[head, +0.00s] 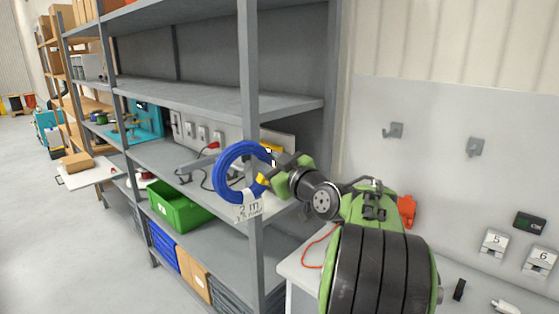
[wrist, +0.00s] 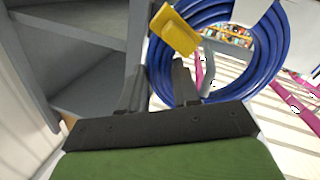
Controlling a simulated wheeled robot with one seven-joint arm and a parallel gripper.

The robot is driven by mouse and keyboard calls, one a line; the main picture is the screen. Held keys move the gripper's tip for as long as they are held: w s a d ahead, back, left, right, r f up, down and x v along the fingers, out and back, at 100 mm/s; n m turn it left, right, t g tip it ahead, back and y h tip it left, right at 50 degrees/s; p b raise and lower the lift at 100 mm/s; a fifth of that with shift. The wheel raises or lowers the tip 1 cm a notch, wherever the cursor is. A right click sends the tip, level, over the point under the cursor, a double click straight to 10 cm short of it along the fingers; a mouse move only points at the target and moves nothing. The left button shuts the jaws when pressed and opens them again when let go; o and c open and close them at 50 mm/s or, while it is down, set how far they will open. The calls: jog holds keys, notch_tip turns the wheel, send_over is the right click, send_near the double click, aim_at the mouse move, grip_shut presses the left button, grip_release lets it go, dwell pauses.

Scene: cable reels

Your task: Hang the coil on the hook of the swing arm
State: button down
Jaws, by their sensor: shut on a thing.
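The coil (head: 221,172) is a ring of blue cable, held upright in front of the shelf post in the head view. A white tag (head: 248,209) reading "2 m" hangs at its bottom. My gripper (head: 272,170) is shut on the coil's right side, beside a yellow piece (head: 263,180). In the wrist view the coil (wrist: 265,65) passes by the fingers, with a yellow piece (wrist: 175,30) above them.
A grey shelf unit (head: 249,80) with an upright post stands close behind the coil. A green bin (head: 177,207) sits on a lower shelf. Two grey wall hooks (head: 394,131) are on the right panel. A white bench (head: 298,270) is below my arm.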

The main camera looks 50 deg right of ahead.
jog(key=shift+w+r+p, duration=0.15)
jog(key=shift+w+p, duration=0.35)
jog(key=shift+w, duration=0.35)
jog(key=shift+w+f+b, duration=0.3)
jog(key=shift+f+b, duration=0.05)
jog(key=shift+f, duration=0.15)
jog(key=shift+w+f+b, duration=0.25)
jog(key=shift+f+b, duration=0.1)
jog(key=shift+f, duration=0.1)
jog(key=shift+f+b, duration=0.65)
jog(key=shift+b, duration=0.05)
jog(key=shift+a+r, duration=0.1)
jog(key=shift+c, duration=0.5)
grip_release()
